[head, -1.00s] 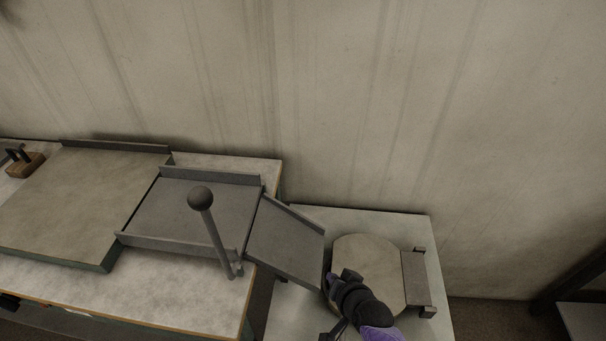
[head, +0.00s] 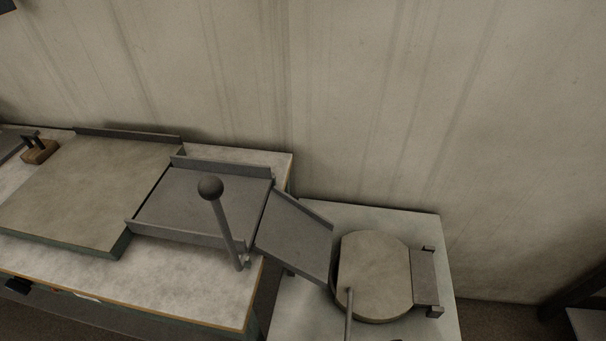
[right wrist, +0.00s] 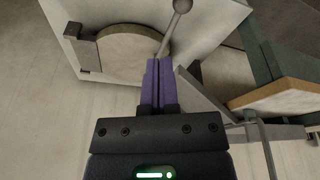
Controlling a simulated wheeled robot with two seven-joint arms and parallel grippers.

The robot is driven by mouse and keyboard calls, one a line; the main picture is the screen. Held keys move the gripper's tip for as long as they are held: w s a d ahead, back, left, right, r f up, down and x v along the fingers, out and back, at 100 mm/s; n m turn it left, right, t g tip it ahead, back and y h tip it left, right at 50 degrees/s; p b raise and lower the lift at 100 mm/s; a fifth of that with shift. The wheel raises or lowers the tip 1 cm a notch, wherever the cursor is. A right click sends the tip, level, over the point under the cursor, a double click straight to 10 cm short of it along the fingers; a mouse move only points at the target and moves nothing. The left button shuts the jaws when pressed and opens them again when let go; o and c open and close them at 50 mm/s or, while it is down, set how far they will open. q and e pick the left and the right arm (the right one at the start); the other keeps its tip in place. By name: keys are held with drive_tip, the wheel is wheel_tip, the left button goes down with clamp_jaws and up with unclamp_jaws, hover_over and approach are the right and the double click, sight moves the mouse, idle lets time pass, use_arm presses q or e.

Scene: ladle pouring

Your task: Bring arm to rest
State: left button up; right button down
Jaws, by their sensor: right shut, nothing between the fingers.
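My right gripper (right wrist: 160,75) shows in the right wrist view, its purple fingers shut together with nothing between them. A grey lever rod with a ball knob (right wrist: 181,6) stands just beyond the fingertips there; I cannot tell whether they touch. Behind it is the pale round-sided block (right wrist: 130,52). In the head view the same block (head: 376,272) sits on the small white table (head: 300,312), with a grey rod (head: 349,315) in front of it. Neither gripper shows in the head view.
A tilted grey chute (head: 295,238) leads from the grey tray (head: 205,203) on the long bench down towards the block. Another ball-topped lever (head: 211,188) stands at the tray's front. A large flat slab (head: 90,190) lies left, with a wooden-based piece (head: 40,152) beyond it.

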drive_tip(key=s+f+g+b, duration=0.1)
drive_tip(key=s+f, duration=0.1)
drive_tip(key=f, duration=0.7)
drive_tip(key=s+f+b, duration=0.1)
drive_tip(key=s+f, duration=0.2)
drive_tip(key=f, duration=0.5)
drive_tip(key=s+d+f+g+b, duration=0.1)
drive_tip(key=s+d+f, duration=0.2)
drive_tip(key=s+f, duration=0.6)
drive_tip(key=shift+s+d+f+n, duration=0.15)
drive_tip(key=shift+s+f+n, duration=0.15)
drive_tip(key=shift+s, duration=0.95)
